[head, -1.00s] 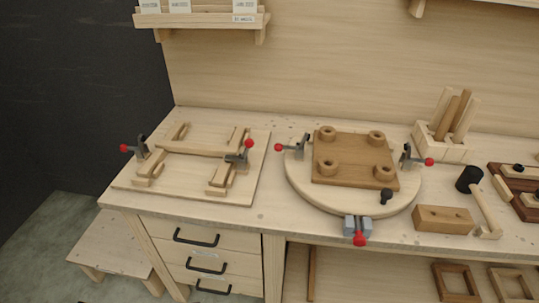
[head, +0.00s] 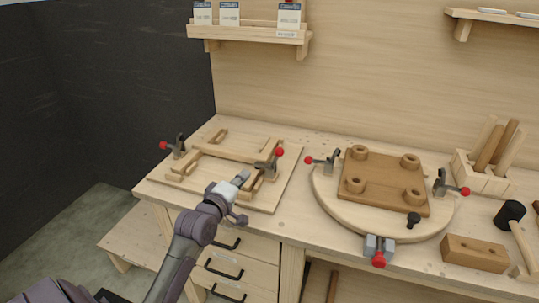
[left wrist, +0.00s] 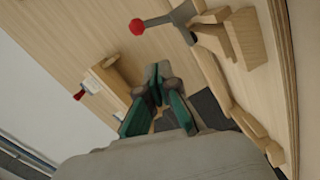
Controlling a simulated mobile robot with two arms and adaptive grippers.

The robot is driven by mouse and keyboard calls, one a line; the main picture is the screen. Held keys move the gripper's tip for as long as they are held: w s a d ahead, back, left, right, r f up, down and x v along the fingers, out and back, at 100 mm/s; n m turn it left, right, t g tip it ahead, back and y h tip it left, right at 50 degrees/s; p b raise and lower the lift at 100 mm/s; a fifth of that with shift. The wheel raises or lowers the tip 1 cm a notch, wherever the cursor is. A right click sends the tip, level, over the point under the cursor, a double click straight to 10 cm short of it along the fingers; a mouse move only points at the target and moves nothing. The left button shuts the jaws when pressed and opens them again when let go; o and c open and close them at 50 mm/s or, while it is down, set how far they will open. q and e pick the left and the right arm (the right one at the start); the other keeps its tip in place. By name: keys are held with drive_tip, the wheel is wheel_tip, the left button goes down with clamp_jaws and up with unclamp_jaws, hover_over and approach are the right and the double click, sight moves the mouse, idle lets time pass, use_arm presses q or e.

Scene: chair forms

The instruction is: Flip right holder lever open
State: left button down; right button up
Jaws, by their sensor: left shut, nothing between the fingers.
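The left board (head: 230,202) on the bench bears a wooden frame of bars (head: 235,152) with a grey holder clamp on each side. The right holder lever (head: 270,166) has a red knob (head: 279,152) standing up from its grey clamp. The left holder's red knob (head: 164,145) points out to the left. My left gripper (head: 244,175) is shut and empty, just left of and in front of the right holder, apart from the knob. In the left wrist view, its fingers (left wrist: 156,88) are together, and a red knob (left wrist: 137,27) on a grey lever shows above them. My right gripper is out of view.
A round turntable (head: 325,203) with a brown panel (head: 385,181) and several red-knobbed clamps stands to the right. A mallet (head: 510,215), a wood block (head: 475,252) and a dowel box (head: 485,175) lie farther right. A shelf (head: 250,33) hangs above.

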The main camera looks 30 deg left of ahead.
use_arm(q)
drive_tip(key=shift+w+a+r+n+t+y, duration=0.2)
drive_tip(key=shift+a+r+n+t+y, duration=0.2)
drive_tip(key=shift+a+r+n, duration=0.55)
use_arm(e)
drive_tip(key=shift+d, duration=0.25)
use_arm(q)
drive_tip(key=shift+d+r+m, duration=0.1)
drive_tip(key=shift+m, duration=0.15)
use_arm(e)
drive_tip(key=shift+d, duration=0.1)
use_arm(q)
drive_tip(key=shift+w, duration=0.1)
drive_tip(key=w, duration=0.3)
drive_tip(key=w+a+p, duration=0.1)
drive_tip(key=w, duration=0.2)
drive_tip(key=w+a, duration=0.1)
drive_tip(key=w, duration=0.3)
drive_tip(key=d, duration=0.1)
drive_tip(key=w+d+p, duration=0.1)
drive_tip(key=d+f, duration=0.1)
drive_tip(key=shift+w+d+p, duration=0.15)
drive_tip(key=shift+d+p, duration=0.25)
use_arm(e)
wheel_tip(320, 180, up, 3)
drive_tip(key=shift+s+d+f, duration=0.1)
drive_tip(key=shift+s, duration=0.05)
